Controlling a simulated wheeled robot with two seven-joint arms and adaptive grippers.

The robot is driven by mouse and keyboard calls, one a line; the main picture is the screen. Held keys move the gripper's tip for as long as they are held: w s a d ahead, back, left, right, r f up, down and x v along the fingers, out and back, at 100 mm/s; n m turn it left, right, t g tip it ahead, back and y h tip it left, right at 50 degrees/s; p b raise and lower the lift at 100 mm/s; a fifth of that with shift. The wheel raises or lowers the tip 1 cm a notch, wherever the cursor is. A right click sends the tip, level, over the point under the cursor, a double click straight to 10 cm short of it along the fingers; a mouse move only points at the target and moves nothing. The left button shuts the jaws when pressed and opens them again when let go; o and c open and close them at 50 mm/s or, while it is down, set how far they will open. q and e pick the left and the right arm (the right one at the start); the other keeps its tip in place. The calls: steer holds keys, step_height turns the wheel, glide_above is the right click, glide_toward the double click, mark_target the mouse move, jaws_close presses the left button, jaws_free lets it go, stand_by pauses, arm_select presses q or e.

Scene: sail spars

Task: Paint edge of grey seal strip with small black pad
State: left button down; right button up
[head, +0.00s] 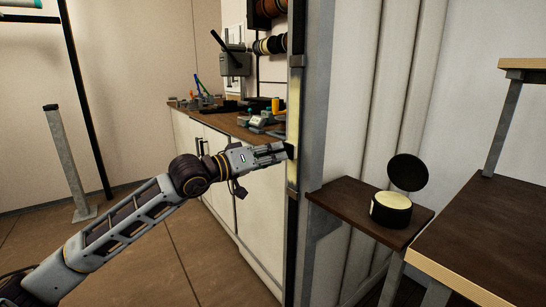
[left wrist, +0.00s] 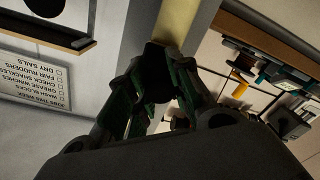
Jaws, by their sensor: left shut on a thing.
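The seal strip (head: 293,105) runs upright along the edge of a tall grey panel in the head view. Its edge looks pale yellow above and just below my gripper, and dark further down. My left gripper (head: 283,153) is shut on the small black pad (head: 290,151), which is at the strip's edge; exact contact is hard to tell. In the left wrist view the dark pad (left wrist: 154,68) sits between the fingers at the end of the pale yellow stretch of strip (left wrist: 176,25). My right gripper is not in view.
A round black tin (head: 391,212) with pale contents and a raised lid stands on a small brown shelf (head: 340,200) right of the panel. A cluttered workbench (head: 222,120) is behind my left arm. A wooden-topped table (head: 490,235) is at right. A printed checklist (left wrist: 32,83) shows in the wrist view.

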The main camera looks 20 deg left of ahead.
arm_select(q)
steer(key=shift+r, duration=0.1)
steer(key=shift+r+p, duration=0.55)
steer(key=shift+r, duration=0.9)
steer(key=shift+r+p, duration=0.65)
steer(key=shift+r, duration=0.9)
steer(key=shift+r, duration=0.1)
steer(key=shift+r+p, duration=0.7)
steer(key=shift+r, duration=0.75)
steer(key=shift+r+p, duration=0.75)
steer(key=shift+r, duration=0.75)
